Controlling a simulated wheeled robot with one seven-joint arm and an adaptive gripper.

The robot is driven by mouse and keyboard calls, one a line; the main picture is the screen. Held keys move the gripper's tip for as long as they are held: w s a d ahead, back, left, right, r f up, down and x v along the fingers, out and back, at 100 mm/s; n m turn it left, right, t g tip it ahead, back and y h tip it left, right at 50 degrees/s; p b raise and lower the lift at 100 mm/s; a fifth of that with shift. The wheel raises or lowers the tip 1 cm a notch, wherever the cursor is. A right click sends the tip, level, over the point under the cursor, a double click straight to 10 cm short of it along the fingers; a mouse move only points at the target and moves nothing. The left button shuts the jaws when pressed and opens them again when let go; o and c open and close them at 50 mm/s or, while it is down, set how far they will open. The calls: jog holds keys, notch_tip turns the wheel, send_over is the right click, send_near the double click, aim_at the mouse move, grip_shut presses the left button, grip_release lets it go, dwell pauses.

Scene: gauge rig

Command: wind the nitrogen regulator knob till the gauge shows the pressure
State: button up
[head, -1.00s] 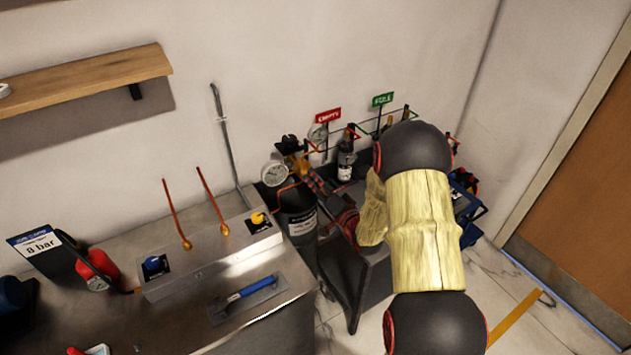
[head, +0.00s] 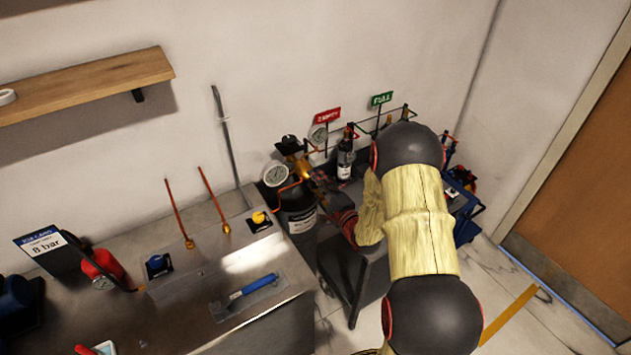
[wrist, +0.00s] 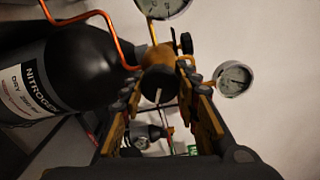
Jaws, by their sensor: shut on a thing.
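The black nitrogen cylinder (head: 297,210) stands at the right end of the bench, and its label shows in the wrist view (wrist: 28,88). A brass regulator (head: 296,160) sits on its top. My gripper (wrist: 160,84) is shut on the dark round regulator knob (wrist: 158,82), one finger on each side. In the head view my arm partly hides the gripper. A large white-faced gauge (head: 276,174) is left of the regulator, and a second gauge (head: 318,134) is behind it. Both dials are too small to read surely. A card (head: 45,246) on the bench reads 8 bar.
The steel bench holds a metal box with yellow and blue knobs (head: 215,250), a blue-handled tool (head: 252,290) and a red cylinder (head: 102,264). A dark cart (head: 352,275) with bottles stands under my arm. Red EMPTY and green FULL signs are behind.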

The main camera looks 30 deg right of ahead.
jog(key=shift+m, duration=0.4)
jog(key=o, duration=1.2)
jog(key=shift+c, duration=0.2)
jog(key=s, duration=1.2)
jog(key=shift+d, duration=0.2)
